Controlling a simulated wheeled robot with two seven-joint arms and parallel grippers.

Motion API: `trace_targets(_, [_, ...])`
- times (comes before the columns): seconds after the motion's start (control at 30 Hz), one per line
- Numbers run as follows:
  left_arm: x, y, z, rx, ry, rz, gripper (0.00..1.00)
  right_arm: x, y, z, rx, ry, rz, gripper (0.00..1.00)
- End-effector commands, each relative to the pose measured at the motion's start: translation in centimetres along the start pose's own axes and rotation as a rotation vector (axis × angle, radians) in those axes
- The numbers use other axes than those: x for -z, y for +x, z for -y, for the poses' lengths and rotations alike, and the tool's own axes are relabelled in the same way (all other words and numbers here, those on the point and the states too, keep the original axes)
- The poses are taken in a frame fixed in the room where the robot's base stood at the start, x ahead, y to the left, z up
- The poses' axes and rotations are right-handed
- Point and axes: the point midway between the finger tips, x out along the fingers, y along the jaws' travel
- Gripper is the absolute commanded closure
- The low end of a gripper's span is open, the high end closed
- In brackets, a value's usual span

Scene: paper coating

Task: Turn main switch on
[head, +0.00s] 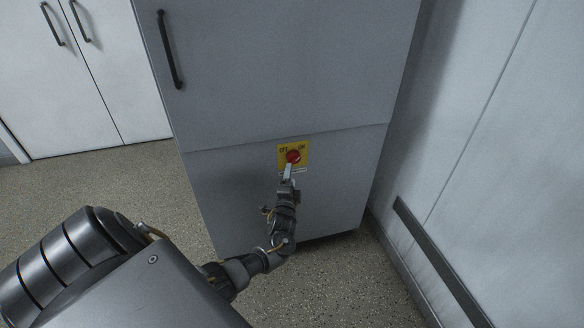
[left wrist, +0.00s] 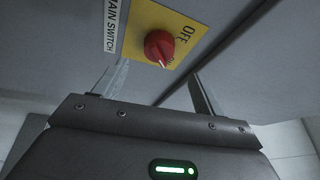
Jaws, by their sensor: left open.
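The main switch is a red rotary knob (head: 293,156) on a yellow plate (head: 306,147) with OFF and ON labels, set on the front of a grey cabinet. In the left wrist view the red knob (left wrist: 159,47) shows with a white mark on its lower edge, and the yellow plate (left wrist: 140,22) reads OFF beside a MAIN SWITCH label. My left gripper (head: 289,171) is just below the knob in the head view. In the left wrist view my left gripper (left wrist: 155,85) has its fingers apart, with the knob beyond the gap between them and nothing held. My right gripper is not in view.
The grey cabinet (head: 280,70) has a black handle (head: 170,50) at its upper left. White cupboards (head: 80,100) stand at the back left. A wall with a dark rail (head: 440,262) runs close on the right. Speckled floor is clear at the left.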

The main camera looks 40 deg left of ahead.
Motion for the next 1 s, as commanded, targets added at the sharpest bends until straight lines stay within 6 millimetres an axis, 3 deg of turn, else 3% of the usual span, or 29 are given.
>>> trace_targets(0.1, [0.0,-1.8,0.0,-0.001,-0.002,0.0,0.29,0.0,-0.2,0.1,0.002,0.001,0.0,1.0])
trace_targets(0.3, [0.0,-3.0,0.1,0.001,-0.001,0.001,0.29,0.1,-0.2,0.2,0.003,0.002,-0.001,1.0])
trace_targets(0.87, [0.0,-3.1,0.1,0.001,-0.003,0.001,0.29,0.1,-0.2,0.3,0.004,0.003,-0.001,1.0])
trace_targets(1.0, [0.0,-3.1,-0.4,-0.018,-0.101,0.001,0.29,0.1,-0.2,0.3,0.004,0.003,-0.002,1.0])
